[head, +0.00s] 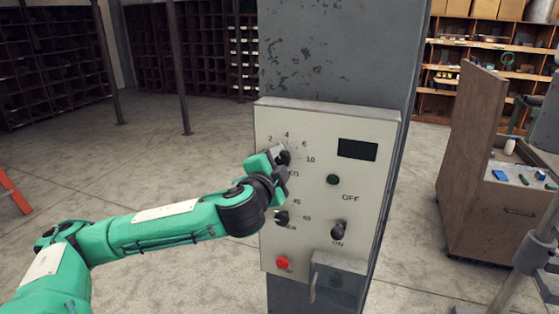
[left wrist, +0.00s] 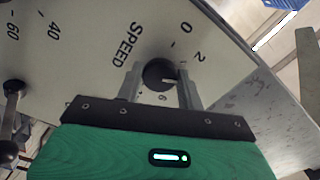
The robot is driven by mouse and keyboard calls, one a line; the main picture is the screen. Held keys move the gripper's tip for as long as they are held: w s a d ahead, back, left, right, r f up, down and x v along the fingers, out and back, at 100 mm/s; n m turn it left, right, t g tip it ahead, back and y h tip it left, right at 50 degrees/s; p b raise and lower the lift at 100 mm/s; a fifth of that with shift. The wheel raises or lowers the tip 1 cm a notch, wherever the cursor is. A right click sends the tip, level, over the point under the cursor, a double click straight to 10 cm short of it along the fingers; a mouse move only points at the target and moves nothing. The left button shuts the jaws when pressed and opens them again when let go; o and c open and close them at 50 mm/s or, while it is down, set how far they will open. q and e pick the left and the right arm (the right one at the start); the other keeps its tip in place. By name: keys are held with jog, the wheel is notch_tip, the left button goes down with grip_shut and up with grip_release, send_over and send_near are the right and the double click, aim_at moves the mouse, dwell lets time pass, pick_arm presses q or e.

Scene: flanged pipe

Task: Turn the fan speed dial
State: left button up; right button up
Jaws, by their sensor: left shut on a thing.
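The fan speed dial (left wrist: 158,73) is a round black knob on a pale control panel (head: 355,220), with numbers and the word SPEED printed around it in the left wrist view. In the head view part of the dial (head: 285,158) shows at the panel's upper left, the rest hidden by my gripper. My left gripper (left wrist: 160,88) is shut on the dial, with one finger on each side of it. In the head view my green left gripper (head: 278,157) comes to the panel from the left. My right gripper is not in view.
The panel is fixed to a grey column (head: 340,50). Below the dial are another black knob (head: 281,217), a red button (head: 283,264) and an ON/OFF switch (head: 338,231). A clear cover (head: 338,283) juts out at the lower right. A brown cabinet (head: 475,170) stands at right.

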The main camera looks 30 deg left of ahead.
pick_arm(q)
jog(key=m+p, duration=0.1)
jog(key=m, duration=0.2)
jog(key=shift+m, duration=0.4)
jog(key=m+p, duration=0.1)
jog(key=m, duration=0.2)
jog(key=shift+m+p, duration=0.3)
jog(key=shift+p, duration=0.1)
jog(key=m+p, duration=0.2)
jog(key=m, duration=0.2)
jog(key=shift+m+p, duration=0.45)
jog(key=shift+m, duration=0.85)
jog(key=o, duration=1)
